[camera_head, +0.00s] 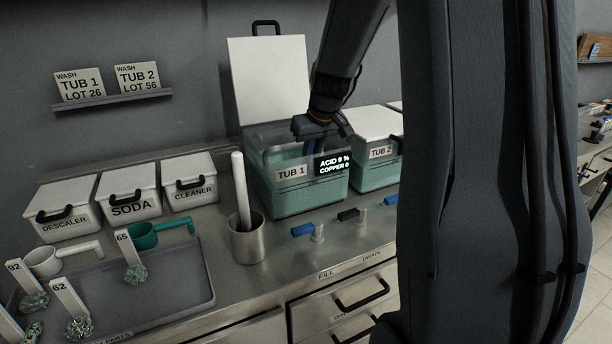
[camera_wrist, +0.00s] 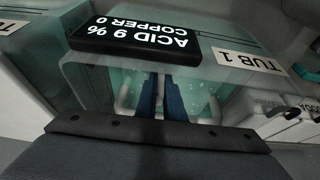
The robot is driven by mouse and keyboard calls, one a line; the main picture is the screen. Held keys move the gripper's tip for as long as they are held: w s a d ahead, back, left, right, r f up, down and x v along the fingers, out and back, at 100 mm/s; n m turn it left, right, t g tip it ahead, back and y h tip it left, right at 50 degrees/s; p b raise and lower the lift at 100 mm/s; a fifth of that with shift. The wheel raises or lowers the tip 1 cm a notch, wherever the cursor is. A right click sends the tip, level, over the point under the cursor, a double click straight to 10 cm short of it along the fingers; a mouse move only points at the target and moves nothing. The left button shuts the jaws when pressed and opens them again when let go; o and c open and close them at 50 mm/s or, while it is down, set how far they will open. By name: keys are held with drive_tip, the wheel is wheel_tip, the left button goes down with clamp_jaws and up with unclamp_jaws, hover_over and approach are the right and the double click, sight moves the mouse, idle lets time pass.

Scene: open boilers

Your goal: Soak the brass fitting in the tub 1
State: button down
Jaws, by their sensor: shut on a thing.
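Tub 1 (camera_head: 290,200) is a clear box of green liquid with its white lid (camera_head: 268,80) standing open behind it. Its display (camera_head: 333,163) reads ACID 9 %, COPPER 0. My gripper (camera_head: 314,148) points down into the tub through the open top. In the wrist view its blue fingers (camera_wrist: 161,95) reach down inside, close together, and pale specks show in the liquid beside them. I cannot see the brass fitting clearly.
Tub 2 (camera_head: 376,174), lid shut, stands right of tub 1. A metal cup with a white rod (camera_head: 247,240) stands front left. Blue and black valve handles (camera_head: 348,214) line the front. Tagged greenish parts (camera_head: 135,273) lie in a grey tray (camera_head: 190,300). Lidded bins (camera_head: 130,192) stand left.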

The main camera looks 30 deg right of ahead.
idle(0.5)
wheel_tip(320, 180, up, 16)
drive_tip(key=p, duration=1.1)
drive_tip(key=shift+f, duration=0.2)
idle(0.3)
idle(1.3)
